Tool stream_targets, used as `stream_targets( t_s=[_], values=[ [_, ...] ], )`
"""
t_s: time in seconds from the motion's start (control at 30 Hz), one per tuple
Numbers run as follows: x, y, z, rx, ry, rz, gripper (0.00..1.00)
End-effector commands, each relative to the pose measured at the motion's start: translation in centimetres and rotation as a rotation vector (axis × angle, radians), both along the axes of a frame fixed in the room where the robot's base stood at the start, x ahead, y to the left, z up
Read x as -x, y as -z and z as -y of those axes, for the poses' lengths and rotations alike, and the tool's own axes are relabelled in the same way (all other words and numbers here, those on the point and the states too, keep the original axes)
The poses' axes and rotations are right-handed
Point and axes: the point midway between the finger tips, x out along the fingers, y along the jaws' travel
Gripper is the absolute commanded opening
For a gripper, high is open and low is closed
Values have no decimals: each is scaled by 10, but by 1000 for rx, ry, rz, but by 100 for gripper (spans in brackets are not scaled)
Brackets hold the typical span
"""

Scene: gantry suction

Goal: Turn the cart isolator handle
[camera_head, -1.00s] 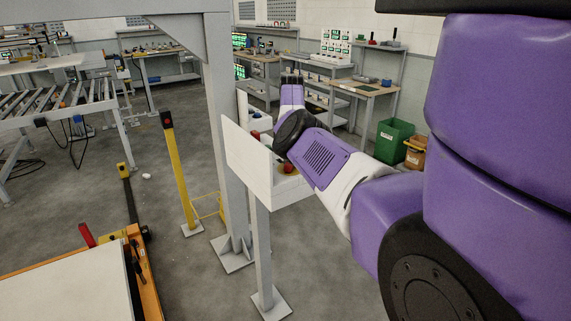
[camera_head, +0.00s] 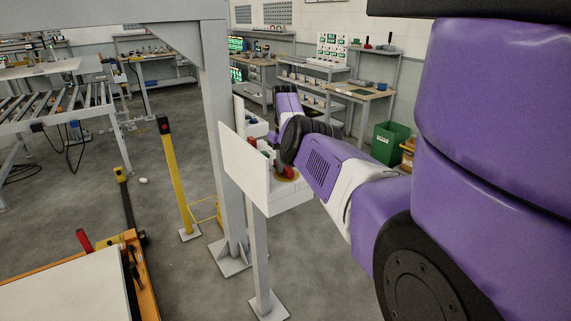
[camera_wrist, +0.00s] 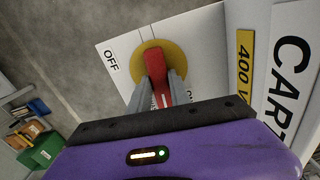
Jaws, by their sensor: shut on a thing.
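The red isolator handle (camera_wrist: 154,66) sits on a round yellow disc (camera_wrist: 177,51) on a white panel, close in front of my gripper in the wrist view. My gripper (camera_wrist: 160,84) has its two grey fingers on either side of the handle and is shut on it. An OFF label (camera_wrist: 111,61) lies to the upper left of the disc. A second label at the lower right is mostly hidden by the fingers. In the head view the red handle (camera_head: 286,172) shows beside my arm at the box on the post; my fingers are not clearly visible there.
A white upright board (camera_head: 244,169) stands at the left of the box, close to my arm. A grey gantry post (camera_head: 220,130) rises behind it. A yellow post (camera_head: 175,175) and an orange cart (camera_head: 135,262) stand to the left. Green bin (camera_head: 390,142) at the back right.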

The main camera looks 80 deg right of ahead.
Motion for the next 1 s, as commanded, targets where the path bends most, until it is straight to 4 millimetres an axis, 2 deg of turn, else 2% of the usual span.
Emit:
stream_targets(
  t_s=[0.3, 0.73, 0.77, 0.83, 0.87, 1.0],
  values=[
    [-1, -2, 0, 3, -82, 0, 0],
    [-1, -2, 0, 3, -92, 1, 0],
    [-1, -2, 0, 3, -92, 1, 27],
    [-1, -2, 0, 3, -92, 1, 41],
    [-1, -2, 0, 3, -91, 1, 45],
    [-1, -1, 0, 2, -91, 0, 45]
  ],
)
